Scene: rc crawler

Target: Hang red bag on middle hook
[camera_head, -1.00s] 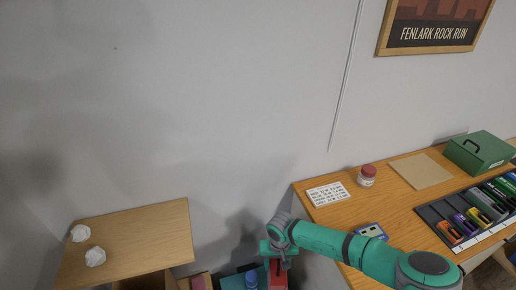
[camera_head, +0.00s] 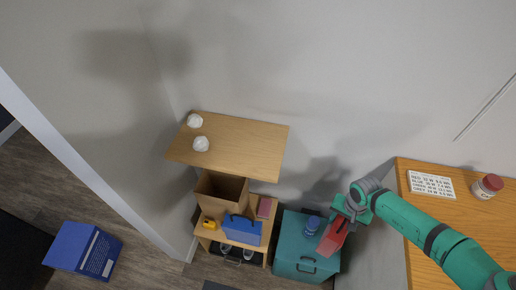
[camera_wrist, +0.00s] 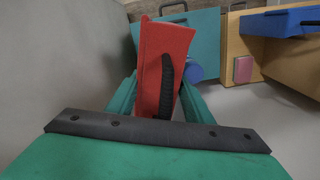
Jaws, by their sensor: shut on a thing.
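The red bag (camera_head: 333,236) is in my gripper (camera_head: 347,212) in the head view, in front of the wall and over the right side of a teal cabinet. In the wrist view the red bag (camera_wrist: 160,50), with its black strap handle (camera_wrist: 167,85), is between the green fingers of my gripper (camera_wrist: 160,105), which are shut on it. A blue bag (camera_head: 240,230) is at the front of the wooden shelf unit. I cannot make out the middle hook in either view.
The teal cabinet (camera_head: 292,255) bears a blue cylinder (camera_head: 312,224). To its left is the wooden shelf unit (camera_head: 250,140) with white crumpled lumps on top, a brown paper bag (camera_head: 222,187) and a pink item (camera_head: 264,207). A wooden desk (camera_head: 440,225) is right. A blue box (camera_head: 84,250) lies on the floor.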

